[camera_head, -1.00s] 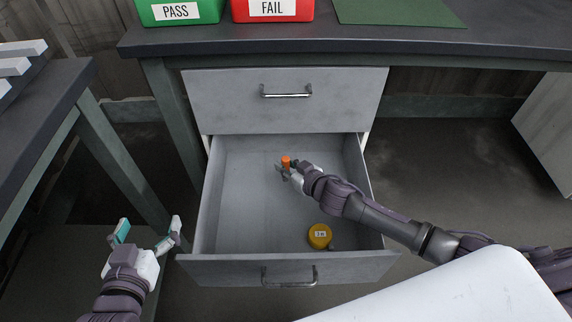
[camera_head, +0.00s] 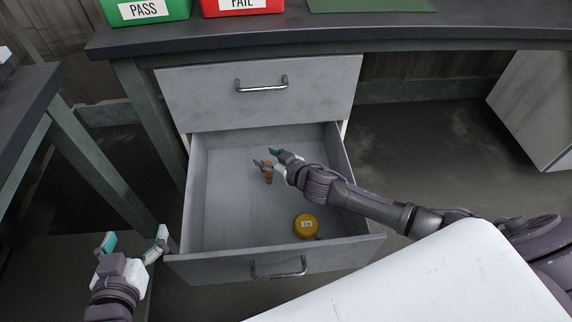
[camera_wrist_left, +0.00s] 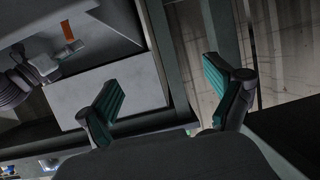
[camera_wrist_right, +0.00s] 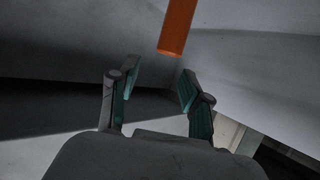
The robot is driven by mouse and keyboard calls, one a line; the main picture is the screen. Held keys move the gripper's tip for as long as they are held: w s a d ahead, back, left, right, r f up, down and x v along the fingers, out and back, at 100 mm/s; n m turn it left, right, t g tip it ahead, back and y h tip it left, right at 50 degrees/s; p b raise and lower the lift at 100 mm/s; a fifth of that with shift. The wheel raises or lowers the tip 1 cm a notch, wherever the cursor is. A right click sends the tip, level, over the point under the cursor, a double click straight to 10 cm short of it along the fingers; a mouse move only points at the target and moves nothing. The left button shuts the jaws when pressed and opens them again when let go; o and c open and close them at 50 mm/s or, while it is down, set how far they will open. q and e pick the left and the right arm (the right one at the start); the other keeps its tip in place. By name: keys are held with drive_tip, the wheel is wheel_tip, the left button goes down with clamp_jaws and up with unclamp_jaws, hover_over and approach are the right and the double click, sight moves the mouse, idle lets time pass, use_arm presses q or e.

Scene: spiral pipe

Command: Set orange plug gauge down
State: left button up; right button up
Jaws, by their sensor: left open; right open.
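The orange plug gauge (camera_head: 268,174) is inside the open lower drawer (camera_head: 222,212), near its middle, partly hidden by my right gripper. My right gripper (camera_head: 266,157) is open over the drawer floor, right at the gauge. In the right wrist view the gauge (camera_wrist_right: 178,28) shows as an orange bar past the open fingertips (camera_wrist_right: 158,80), apart from both. The gauge also shows in the left wrist view (camera_wrist_left: 68,31). I cannot tell whether it is upright. My left gripper (camera_head: 136,240) is open and empty, left of the drawer front.
A yellow round object (camera_head: 306,226) with a white label lies in the drawer's front right. The upper drawer (camera_head: 310,100) is shut. The green PASS bin (camera_head: 145,10) and red FAIL bin (camera_head: 243,6) stand on the bench. The drawer's left side is clear.

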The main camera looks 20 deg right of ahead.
use_arm(q)
drive_tip(key=s+a+f+g+y+p, duration=0.2)
drive_tip(key=s+a+f+g+p, duration=0.1)
drive_tip(key=s+f+g, duration=0.5)
drive_tip(key=s+a, duration=0.1)
drive_tip(key=s, duration=0.2)
drive_tip(key=shift+s+a+n+g, duration=0.25)
drive_tip(key=shift+s+n+g, duration=0.05)
drive_tip(key=shift+s, duration=0.05)
use_arm(e)
drive_tip(key=v, duration=1.2)
drive_tip(key=shift+r, duration=0.3)
